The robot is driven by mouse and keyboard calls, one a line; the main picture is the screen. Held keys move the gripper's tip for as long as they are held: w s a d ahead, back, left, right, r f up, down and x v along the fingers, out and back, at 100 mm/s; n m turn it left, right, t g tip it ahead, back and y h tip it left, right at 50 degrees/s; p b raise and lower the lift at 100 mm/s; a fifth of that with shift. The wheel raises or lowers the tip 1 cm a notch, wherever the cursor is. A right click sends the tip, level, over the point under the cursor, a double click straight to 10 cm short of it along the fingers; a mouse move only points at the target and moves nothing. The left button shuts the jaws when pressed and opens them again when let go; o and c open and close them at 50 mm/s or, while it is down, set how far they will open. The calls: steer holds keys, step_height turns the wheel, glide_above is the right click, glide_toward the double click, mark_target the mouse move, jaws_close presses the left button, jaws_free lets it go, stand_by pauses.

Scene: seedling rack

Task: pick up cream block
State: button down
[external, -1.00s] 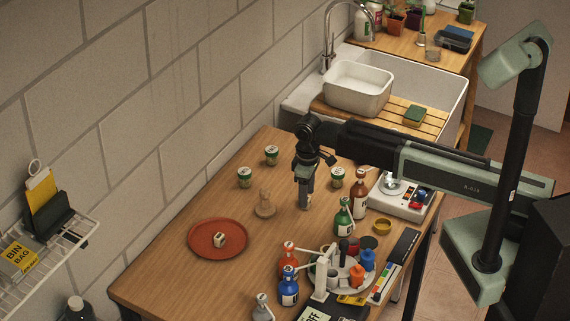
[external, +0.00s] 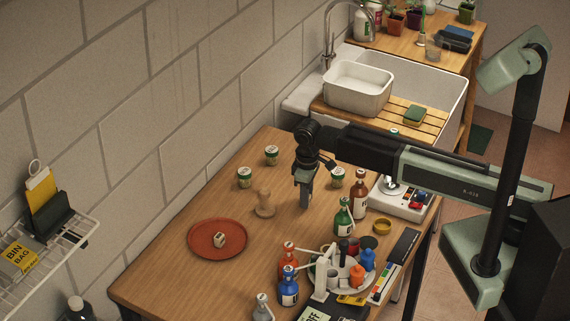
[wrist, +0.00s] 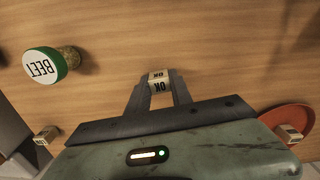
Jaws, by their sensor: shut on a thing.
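A cream block marked "OK" (wrist: 158,83) is between the fingertips of my gripper (wrist: 160,88) in the wrist view. The fingers are shut on its sides. In the external view my gripper (external: 306,198) points down over the middle of the wooden table, and the block there is hidden or too small to make out. I cannot tell whether it touches the table. Another cream block (external: 219,240) lies on the red plate, also seen at the right of the wrist view (wrist: 289,133). A similar small block (wrist: 46,135) shows at the wrist view's left edge.
The red plate (external: 204,250) is left of my gripper. A wooden piece (external: 264,205) and green-lidded pots (external: 244,177) stand nearby. A green bottle (external: 343,217), a brown bottle (external: 359,190) and a crowded round tray (external: 369,283) are to the right and front.

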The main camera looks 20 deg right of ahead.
step_height(320, 180, up, 10)
steer(key=p, duration=0.8)
steer(key=shift+f+p, duration=0.25)
steer(key=shift+p, duration=0.05)
steer(key=shift+f, duration=0.15)
